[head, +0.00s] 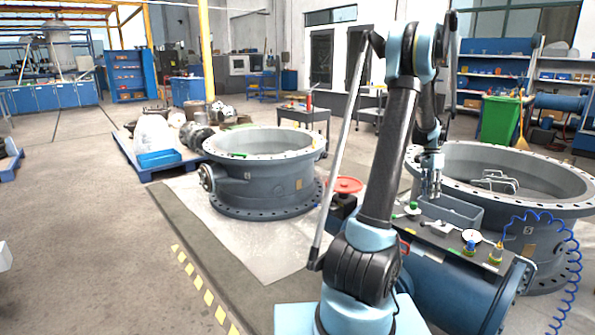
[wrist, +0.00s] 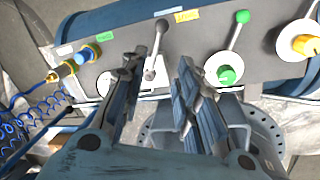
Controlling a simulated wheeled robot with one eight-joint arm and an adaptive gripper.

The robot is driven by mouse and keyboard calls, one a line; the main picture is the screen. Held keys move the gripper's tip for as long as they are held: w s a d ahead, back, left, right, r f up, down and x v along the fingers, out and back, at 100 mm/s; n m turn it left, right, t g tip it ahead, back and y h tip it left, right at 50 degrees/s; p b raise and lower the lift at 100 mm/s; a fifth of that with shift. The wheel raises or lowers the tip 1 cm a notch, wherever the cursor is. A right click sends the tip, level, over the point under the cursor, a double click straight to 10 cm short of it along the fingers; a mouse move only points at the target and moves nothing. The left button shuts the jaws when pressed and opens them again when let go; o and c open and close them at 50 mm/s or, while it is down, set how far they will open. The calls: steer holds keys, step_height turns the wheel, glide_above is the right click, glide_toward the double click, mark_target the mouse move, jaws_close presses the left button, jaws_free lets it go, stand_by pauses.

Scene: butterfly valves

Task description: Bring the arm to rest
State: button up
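My gripper (head: 431,190) hangs fingers down above the control panel (head: 455,245), near the right valve body. In the wrist view my gripper (wrist: 159,72) has its two fingers spread apart, with nothing held between them. A grey lever (wrist: 154,55) on the panel shows in the gap between the fingertips; I cannot tell how near it is in depth. My arm (head: 390,150) stands raised and bent over, with its upper part reaching right and down.
A large flanged valve body (head: 265,180) stands left of my arm, another (head: 545,225) at right. A red handwheel (head: 345,185) is close to my arm. A green-knobbed lever (wrist: 228,68) and yellow knob (wrist: 305,45) are on the panel. A blue coiled hose (head: 570,250) hangs at right. Left floor is open.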

steer(key=s+a+r+n+t, duration=0.1)
steer(key=s+a+r+n, duration=0.2)
steer(key=a, duration=0.6)
steer(key=s+a+r+n, duration=0.2)
steer(key=s+a+r, duration=0.1)
steer(key=a, duration=0.6)
steer(key=s+a+r+n+t, duration=0.1)
steer(key=s+a+r+n, duration=0.25)
steer(key=a, duration=0.55)
steer(key=s+a+f+n+t, duration=0.1)
steer(key=s+a+f+n, duration=0.3)
steer(key=s+a, duration=0.4)
steer(key=s+a+f+n+t, duration=0.1)
steer(key=s+a+f+n, duration=0.3)
steer(key=s+a, duration=0.4)
steer(key=s+f, duration=0.1)
steer(key=s, duration=0.2)
steer(key=shift+f, duration=0.3)
